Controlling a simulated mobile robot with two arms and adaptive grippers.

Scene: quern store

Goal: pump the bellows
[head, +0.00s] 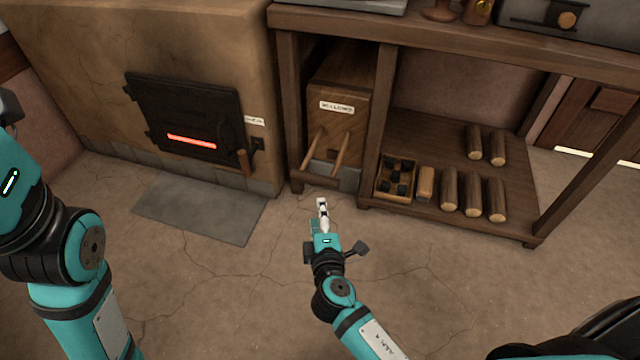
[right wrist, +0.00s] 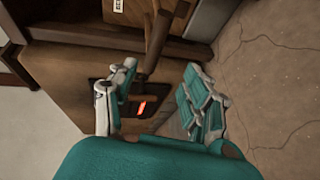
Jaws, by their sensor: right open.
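The bellows (head: 342,86) is a wooden box with a white label, set in the left bay of a wooden bench.
A clay furnace (head: 205,40) with a black door (head: 185,112) and a glowing slot stands left of the bench. A grey slab (head: 200,207) lies before it. On the lower shelf (head: 440,135) are a divided box (head: 395,178) and several logs (head: 474,192). The floor in front is clear.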

